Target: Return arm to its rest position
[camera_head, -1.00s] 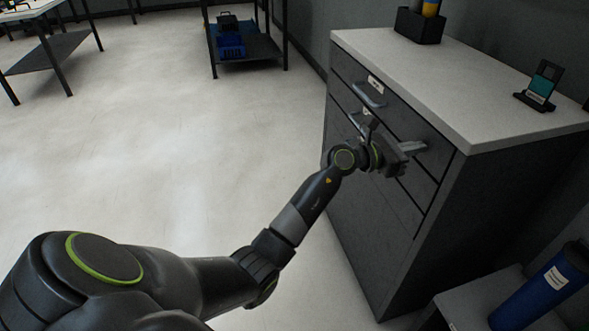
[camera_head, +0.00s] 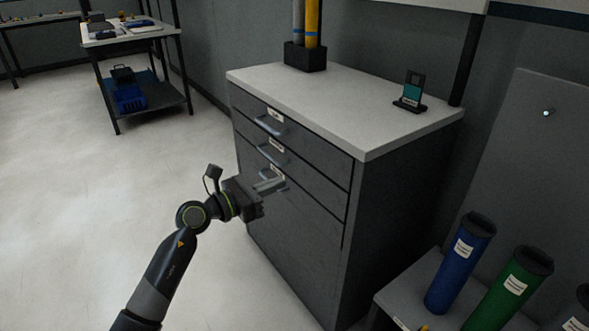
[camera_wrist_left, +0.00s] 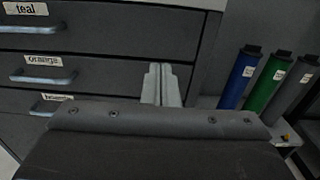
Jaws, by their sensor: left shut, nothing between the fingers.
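My left arm (camera_head: 165,275) comes in from the bottom left and reaches to the front of a grey drawer cabinet (camera_head: 385,215). My left gripper (camera_head: 272,184) is shut and empty, in front of the drawer fronts by the lower handles. In the left wrist view its closed fingers (camera_wrist_left: 161,84) point at the cabinet, to the right of the handles. The drawers appear shut. Labels read "teal" (camera_wrist_left: 25,8) and "orange" (camera_wrist_left: 43,59); a third is partly hidden by the gripper body. My right gripper does not show.
A black holder (camera_head: 305,57) with tubes and a small teal-screened device (camera_head: 411,92) stand on the cabinet top. Blue (camera_head: 460,262) and green (camera_head: 509,287) rolls stand on a low grey stand at the right. A workbench (camera_head: 130,36) is at the back left. Floor left of the cabinet is clear.

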